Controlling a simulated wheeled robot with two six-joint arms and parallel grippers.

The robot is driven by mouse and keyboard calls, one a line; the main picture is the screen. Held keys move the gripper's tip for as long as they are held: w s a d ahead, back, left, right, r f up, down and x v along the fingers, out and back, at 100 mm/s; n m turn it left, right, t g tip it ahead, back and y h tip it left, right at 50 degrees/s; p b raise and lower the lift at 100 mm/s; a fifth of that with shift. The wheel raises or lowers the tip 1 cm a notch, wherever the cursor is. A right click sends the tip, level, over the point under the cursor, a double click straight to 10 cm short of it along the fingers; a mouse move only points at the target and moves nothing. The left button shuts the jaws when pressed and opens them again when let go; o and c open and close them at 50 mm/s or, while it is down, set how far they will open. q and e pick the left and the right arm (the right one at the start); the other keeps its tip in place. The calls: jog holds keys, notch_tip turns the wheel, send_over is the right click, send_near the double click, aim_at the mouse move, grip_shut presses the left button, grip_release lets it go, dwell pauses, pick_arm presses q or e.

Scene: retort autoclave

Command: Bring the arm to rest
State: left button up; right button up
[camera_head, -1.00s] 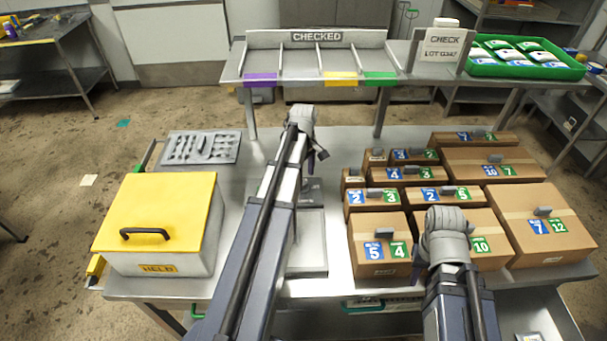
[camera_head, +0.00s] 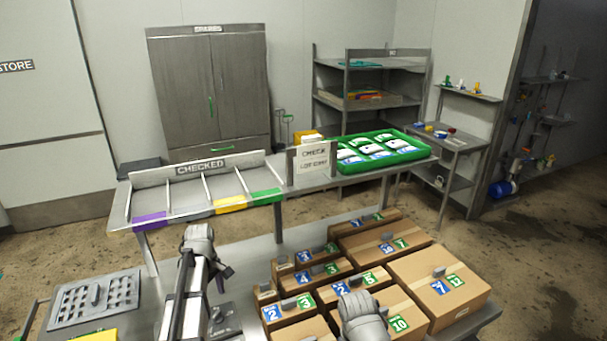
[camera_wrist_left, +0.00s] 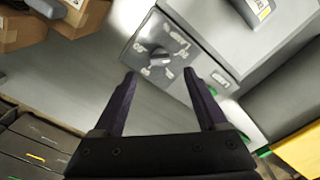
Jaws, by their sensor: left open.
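My left arm reaches forward over the steel bench in the head view. Its gripper (camera_head: 222,276) hangs at the far end of the arm, beside the brown cartons and in front of the rack marked CHECKED. In the left wrist view the two dark fingers (camera_wrist_left: 159,74) are spread apart with nothing between them. Beyond them is a grey box with a knob on a patterned plate (camera_wrist_left: 160,55). My right arm (camera_head: 362,318) shows only as a rounded grey joint in front of the cartons; its gripper is hidden.
Several labelled cartons (camera_head: 379,248) crowd the bench's right side. The CHECKED rack (camera_head: 205,170), an upright sign (camera_head: 312,160) and a green tray (camera_head: 410,140) with packs stand on the raised shelf behind. A grey perforated plate (camera_head: 95,300) lies at left, by a yellow lid (camera_head: 95,336).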

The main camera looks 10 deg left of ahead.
pick_arm(q)
jog(key=s+d+f+m+b, duration=0.1)
jog(key=s+d+m, duration=0.4)
jog(key=d, duration=0.4)
jog(key=s+d+f+m+b, duration=0.1)
jog(key=s+d+m, duration=0.4)
jog(key=d, duration=0.5)
jog(key=s+d+m+y+b, duration=0.1)
jog(key=s+d+m, duration=0.5)
jog(key=d+m, duration=0.2)
jog(key=shift+d+f+m, duration=0.15)
jog(key=shift+d+f, duration=0.05)
jog(key=shift+d, duration=0.35)
jog(key=shift+d+f+m, duration=0.15)
jog(key=shift+d+f, duration=0.05)
jog(key=shift+d, duration=0.3)
jog(key=shift+s+d, duration=0.15)
jog(key=shift+d, duration=0.15)
jog(key=shift+s, duration=0.1)
